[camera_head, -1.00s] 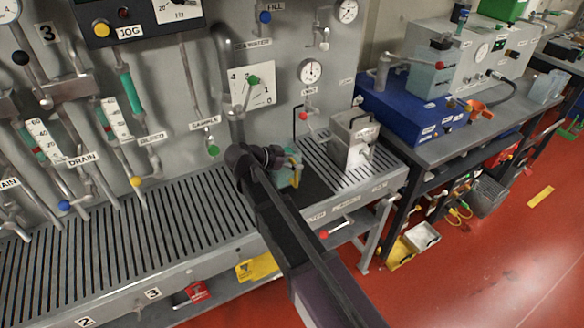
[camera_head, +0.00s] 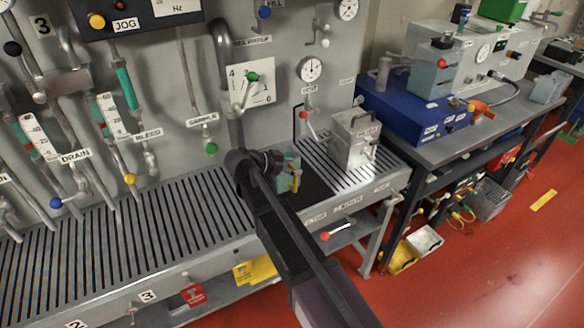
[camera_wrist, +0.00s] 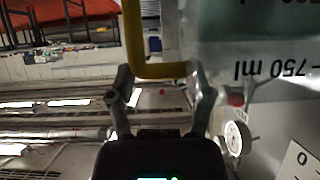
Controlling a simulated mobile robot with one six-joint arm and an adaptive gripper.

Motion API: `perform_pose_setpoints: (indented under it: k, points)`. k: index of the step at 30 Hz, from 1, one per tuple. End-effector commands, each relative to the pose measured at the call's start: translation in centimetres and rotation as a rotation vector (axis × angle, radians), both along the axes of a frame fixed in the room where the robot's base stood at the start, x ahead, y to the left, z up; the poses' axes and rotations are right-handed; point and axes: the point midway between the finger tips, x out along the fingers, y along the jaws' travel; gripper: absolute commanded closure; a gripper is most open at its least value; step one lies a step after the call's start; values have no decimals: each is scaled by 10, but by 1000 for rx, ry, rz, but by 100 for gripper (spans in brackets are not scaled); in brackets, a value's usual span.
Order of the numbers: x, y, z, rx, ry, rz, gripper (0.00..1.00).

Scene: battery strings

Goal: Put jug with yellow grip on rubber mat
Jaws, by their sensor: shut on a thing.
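The jug with the yellow grip (camera_head: 287,178) is a clear greenish vessel with a yellow handle. In the head view it is at the dark rubber mat (camera_head: 317,191) on the slatted bench, partly hidden by my arm. I cannot tell whether its base touches the mat. My gripper (camera_head: 276,163) is beside the jug, shut on its yellow grip. In the wrist view the jug (camera_wrist: 245,45) fills the upper right, with a "750 ml" mark upside down. Its yellow grip (camera_wrist: 133,35) comes down between the fingers of my gripper (camera_wrist: 162,80).
A grey metal box (camera_head: 354,140) stands on the slatted bench (camera_head: 150,225) right of the mat. A panel with valves and gauges rises behind. A green-handled valve (camera_head: 252,77) is above the jug. A blue case (camera_head: 400,108) sits on the right-hand table. The left bench slats are clear.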

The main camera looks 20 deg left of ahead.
Motion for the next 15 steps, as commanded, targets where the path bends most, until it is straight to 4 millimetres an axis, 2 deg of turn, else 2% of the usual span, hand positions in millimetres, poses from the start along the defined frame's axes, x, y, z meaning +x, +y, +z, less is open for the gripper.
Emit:
perform_pose_setpoints:
  k: [6,7,9,10,15]
  points:
    - [0,0,-2,-1,-3,-1,95]
    - [0,0,-2,0,0,0,28]
    - [0,0,-2,0,0,0,7]
    - [0,0,-2,0,0,0,0]
    - [0,0,-2,0,0,0,0]
